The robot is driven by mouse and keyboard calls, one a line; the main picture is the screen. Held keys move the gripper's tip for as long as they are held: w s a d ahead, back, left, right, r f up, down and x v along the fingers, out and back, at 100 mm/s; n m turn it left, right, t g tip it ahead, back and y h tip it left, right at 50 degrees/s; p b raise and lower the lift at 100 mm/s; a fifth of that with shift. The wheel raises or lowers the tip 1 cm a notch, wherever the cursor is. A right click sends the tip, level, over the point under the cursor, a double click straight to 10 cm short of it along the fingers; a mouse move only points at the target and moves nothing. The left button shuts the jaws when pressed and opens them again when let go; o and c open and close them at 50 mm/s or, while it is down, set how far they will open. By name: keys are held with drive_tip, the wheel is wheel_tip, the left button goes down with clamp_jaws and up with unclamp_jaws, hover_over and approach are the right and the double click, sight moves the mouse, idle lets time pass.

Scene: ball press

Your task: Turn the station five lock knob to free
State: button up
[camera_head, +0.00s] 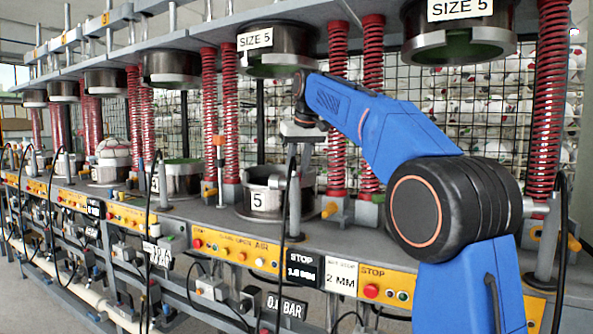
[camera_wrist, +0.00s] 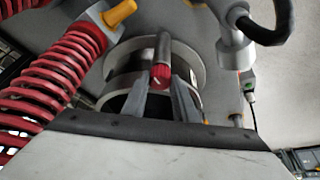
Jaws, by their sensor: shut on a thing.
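The lock knob (camera_wrist: 160,76) is a small red ribbed cap on a grey rod, seen in the wrist view. My gripper (camera_wrist: 163,84) has its two grey fingers on either side of this red knob and is shut on it. In the head view my gripper (camera_head: 304,150) points down beside the lower mould ring marked 5 (camera_head: 262,203). The knob is hidden there behind my gripper and the ring. Which way the knob is turned cannot be told. The ring also shows behind the fingers in the wrist view (camera_wrist: 120,72).
Red springs (camera_head: 337,125) stand close behind and beside my gripper. An upper mould marked SIZE 5 (camera_head: 278,50) hangs above the ring. A grey post and black cable (camera_head: 294,205) stand in front. A yellow panel with buttons (camera_head: 240,252) runs along the front edge.

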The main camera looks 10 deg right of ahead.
drive_tip(key=o, duration=0.8)
drive_tip(key=v, duration=1.2)
drive_tip(key=s+d+f+m, duration=0.1)
drive_tip(key=s+d+f, duration=0.1)
drive_tip(key=s+f, duration=0.7)
drive_tip(key=s+d+f, duration=0.2)
drive_tip(key=s+f, duration=0.5)
drive_tip(key=s, duration=0.4)
drive_tip(key=shift+m+h, duration=0.4)
drive_tip(key=shift+m, duration=0.2)
drive_tip(key=s+f, duration=0.7)
drive_tip(key=f, duration=0.3)
drive_tip(key=s+d+f, duration=0.1)
drive_tip(key=s+f, duration=0.7)
drive_tip(key=f, duration=0.3)
drive_tip(key=s+d+f, duration=0.1)
drive_tip(key=s+f, duration=0.6)
drive_tip(key=f, duration=0.3)
drive_tip(key=shift+s+d+f, duration=0.2)
drive_tip(key=shift+s, duration=0.15)
